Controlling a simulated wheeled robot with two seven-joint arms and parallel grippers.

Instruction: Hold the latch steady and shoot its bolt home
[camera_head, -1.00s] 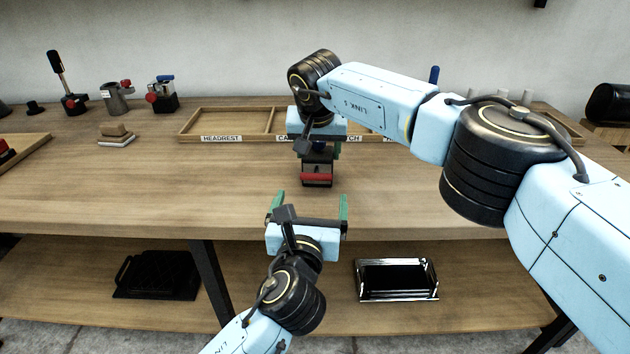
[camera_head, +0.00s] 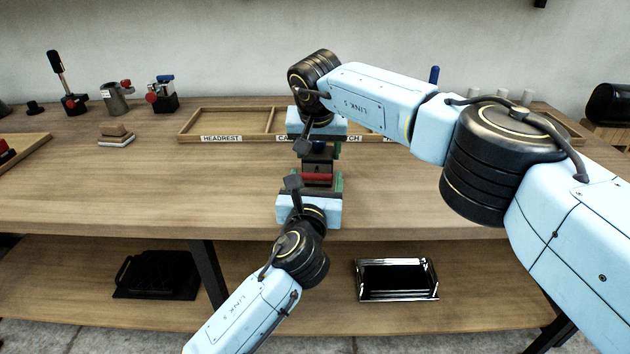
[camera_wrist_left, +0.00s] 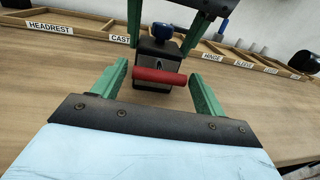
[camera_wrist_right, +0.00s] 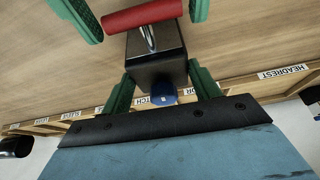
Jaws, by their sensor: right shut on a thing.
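The latch (camera_head: 317,167) is a dark block with a red bar handle (camera_head: 318,177) on its near side and a blue round knob (camera_wrist_right: 163,94) on its far side. It is above the bench top in front of the labelled tray. My right gripper (camera_wrist_right: 160,72) is shut on the sides of the dark body, from the far side. My left gripper (camera_wrist_left: 158,70) faces it from the near side. Its green fingers are open and spread either side of the red bar, not closed on it. In the head view the left gripper (camera_head: 311,180) hides part of the latch's lower front.
A wooden compartment tray (camera_head: 190,132) with name labels lies behind the latch. Small fixtures stand at the back left, including a blue-topped clamp (camera_head: 162,95). A dark tray (camera_head: 158,275) and a shiny frame (camera_head: 397,279) lie on the lower shelf.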

